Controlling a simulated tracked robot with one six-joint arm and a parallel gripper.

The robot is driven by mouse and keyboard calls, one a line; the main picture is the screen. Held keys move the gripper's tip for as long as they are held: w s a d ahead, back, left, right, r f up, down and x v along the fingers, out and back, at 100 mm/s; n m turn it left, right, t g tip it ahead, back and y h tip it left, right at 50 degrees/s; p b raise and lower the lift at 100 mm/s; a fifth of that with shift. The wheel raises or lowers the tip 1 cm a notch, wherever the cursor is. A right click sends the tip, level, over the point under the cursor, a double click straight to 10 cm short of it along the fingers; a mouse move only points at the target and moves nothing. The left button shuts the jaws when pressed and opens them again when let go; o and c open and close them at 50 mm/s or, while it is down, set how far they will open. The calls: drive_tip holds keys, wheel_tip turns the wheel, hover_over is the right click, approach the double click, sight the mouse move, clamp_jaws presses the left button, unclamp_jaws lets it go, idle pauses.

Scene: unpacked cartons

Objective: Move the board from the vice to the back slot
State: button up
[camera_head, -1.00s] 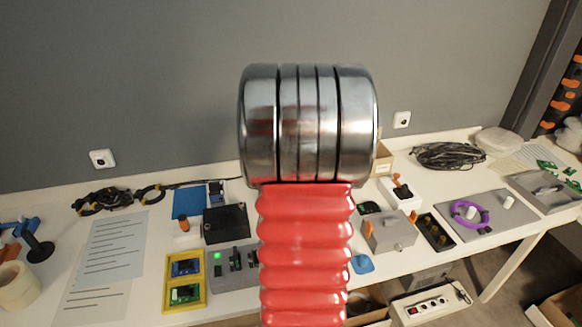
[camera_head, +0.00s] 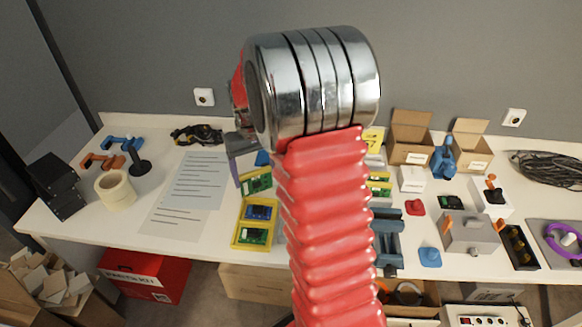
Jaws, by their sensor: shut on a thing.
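My gripper (camera_head: 243,158) shows only in part as a grey shape left of my red arm. A green board (camera_head: 256,183) with a yellow edge is at its lower end, seemingly held above the table; my arm hides much of the grip. A blue-grey block with raised jaws (camera_head: 388,240), perhaps the vice, stands at the front edge right of my arm, partly hidden. A yellow tray (camera_head: 239,238) holds a blue board and a green board. More yellow-and-green pieces (camera_head: 380,186) show right of the arm. I cannot tell which is the back slot.
Paper sheets (camera_head: 192,185), a tape roll (camera_head: 115,190) and black bins (camera_head: 58,185) are on the left. Open cartons (camera_head: 410,135), a blue tool (camera_head: 443,157), a red piece (camera_head: 415,207) and a grey box (camera_head: 470,233) stand on the right. My arm covers the middle.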

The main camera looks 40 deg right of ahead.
drive_tip(key=w+a+f+n, duration=0.1)
drive_tip(key=w+a, duration=0.1)
drive_tip(key=a, duration=0.7)
drive_tip(key=w+a+f+n, duration=0.1)
drive_tip(key=w+a, duration=0.2)
drive_tip(key=a, duration=0.6)
drive_tip(key=shift+n, duration=0.4)
